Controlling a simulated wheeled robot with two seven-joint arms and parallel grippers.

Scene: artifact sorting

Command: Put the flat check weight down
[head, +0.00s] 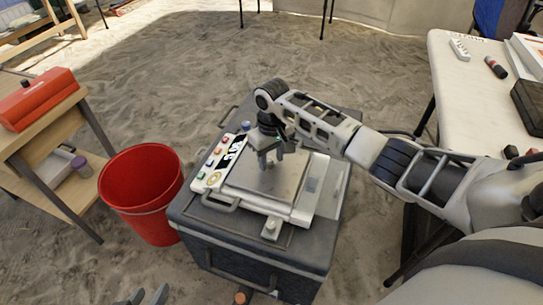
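My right gripper (271,160) points down over the grey weighing plate (250,180) of a white scale (303,205). Its two dark fingertips are a little apart, close to the plate. I cannot make out whether a thin weight is between them or whether they touch the plate. A small light-grey metal piece (271,228) is on the dark case in front of the scale; I cannot tell whether it is the flat check weight. My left gripper (144,297) shows only its fingertips at the bottom edge, spread apart with nothing seen between them.
The scale rests on a dark case (255,250) with handles. A red bucket (140,205) stands left of it on sand. A wooden shelf (60,120) with a red toolbox (38,98) is at left. A white table (465,110) with small items is at right.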

